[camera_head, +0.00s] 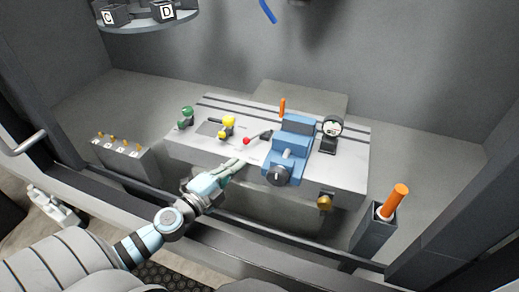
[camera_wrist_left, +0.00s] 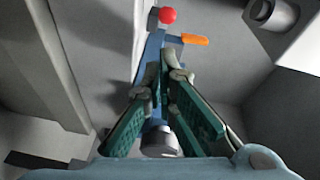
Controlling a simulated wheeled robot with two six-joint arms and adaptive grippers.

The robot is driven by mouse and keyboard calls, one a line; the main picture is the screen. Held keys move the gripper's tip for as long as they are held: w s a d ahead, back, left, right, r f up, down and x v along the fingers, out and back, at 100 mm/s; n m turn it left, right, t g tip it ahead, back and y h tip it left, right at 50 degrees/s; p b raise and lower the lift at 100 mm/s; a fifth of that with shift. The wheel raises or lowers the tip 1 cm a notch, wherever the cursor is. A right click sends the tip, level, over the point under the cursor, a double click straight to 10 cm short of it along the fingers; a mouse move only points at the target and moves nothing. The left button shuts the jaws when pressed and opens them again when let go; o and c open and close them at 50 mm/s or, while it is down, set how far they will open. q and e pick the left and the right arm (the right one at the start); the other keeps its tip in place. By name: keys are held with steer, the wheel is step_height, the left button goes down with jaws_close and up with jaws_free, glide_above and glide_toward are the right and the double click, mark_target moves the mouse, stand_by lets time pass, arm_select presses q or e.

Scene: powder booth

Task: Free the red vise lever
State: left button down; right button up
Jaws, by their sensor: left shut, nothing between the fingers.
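The red vise lever is a dark bar with a red ball end (camera_head: 246,141), on the left side of the blue vise (camera_head: 291,142) in the head view. The red ball (camera_wrist_left: 167,15) also shows at the top of the left wrist view, beyond the fingertips. My left gripper (camera_head: 238,163) is shut and empty, in front of and a little left of the lever, apart from the red ball. Its fingers (camera_wrist_left: 163,72) point toward the blue vise body in the left wrist view. My right gripper is not in view.
The grey slotted table (camera_head: 190,149) carries a green-knobbed part (camera_head: 186,116), a yellow-knobbed part (camera_head: 227,126) and a dial gauge (camera_head: 331,131). An orange-handled tool (camera_head: 394,201) stands in a box at the right. An orange pin (camera_head: 282,106) stands behind the vise.

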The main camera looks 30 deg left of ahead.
mark_target(250, 152)
arm_select(q)
steer(key=w+p, duration=0.3)
steer(key=w, duration=0.5)
steer(key=shift+w+d, duration=0.3)
steer(key=shift+w, duration=0.5)
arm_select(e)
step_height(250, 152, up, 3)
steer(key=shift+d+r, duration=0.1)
arm_select(q)
steer(key=a+f+m+h+b, duration=0.1)
steer(key=b, duration=0.2)
steer(key=shift+a, duration=0.2)
steer(key=shift+a+r+h+b, duration=0.15)
steer(key=shift+a+h+b, duration=0.1)
steer(key=shift+h+b, duration=0.2)
steer(key=shift+d+r, duration=0.1)
steer(key=shift+r, duration=0.2)
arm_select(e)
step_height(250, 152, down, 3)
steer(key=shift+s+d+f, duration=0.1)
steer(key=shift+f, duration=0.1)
